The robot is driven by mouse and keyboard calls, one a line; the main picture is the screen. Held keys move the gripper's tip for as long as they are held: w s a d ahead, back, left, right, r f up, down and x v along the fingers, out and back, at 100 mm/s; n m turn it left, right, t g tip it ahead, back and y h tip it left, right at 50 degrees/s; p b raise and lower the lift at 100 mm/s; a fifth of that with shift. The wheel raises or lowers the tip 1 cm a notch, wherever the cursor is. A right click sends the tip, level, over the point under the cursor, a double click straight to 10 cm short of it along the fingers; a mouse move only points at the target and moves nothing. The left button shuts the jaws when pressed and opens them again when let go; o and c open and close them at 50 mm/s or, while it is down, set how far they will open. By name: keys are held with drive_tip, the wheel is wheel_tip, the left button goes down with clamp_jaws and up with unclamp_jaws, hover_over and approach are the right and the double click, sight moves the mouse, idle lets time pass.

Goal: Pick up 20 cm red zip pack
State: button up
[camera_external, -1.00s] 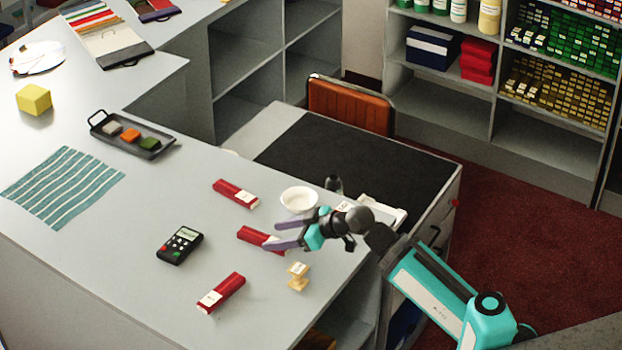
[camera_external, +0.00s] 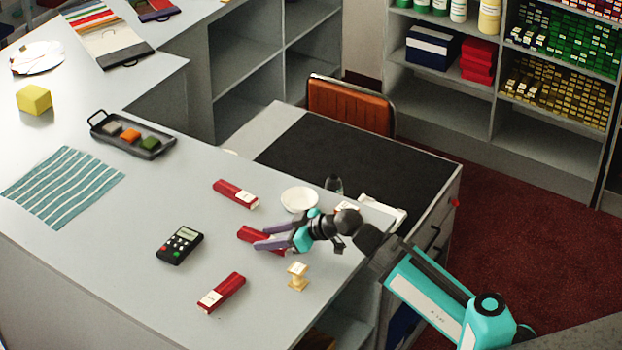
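Three red packs with white labelled ends lie on the grey counter: a back pack (camera_external: 236,194), a middle pack (camera_external: 246,234) and a front pack (camera_external: 221,292). The label print is too small to tell which one is 20 cm. My gripper (camera_external: 259,238) reaches in from the right over the middle pack. Its two purple fingers are apart, and part of that pack shows between them. The fingers hide some of the middle pack. I cannot tell whether they touch it.
A white bowl (camera_external: 299,200) stands just behind my gripper, and a small wooden stamp-like block (camera_external: 298,276) stands in front of it. A black card terminal (camera_external: 180,245) lies to the left. A black tray (camera_external: 133,149) and striped cloth (camera_external: 64,187) lie farther left.

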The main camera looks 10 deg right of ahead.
drive_tip(key=c, duration=0.8)
wheel_tip(320, 180, up, 10)
drive_tip(key=shift+p, duration=0.35)
idle(0.5)
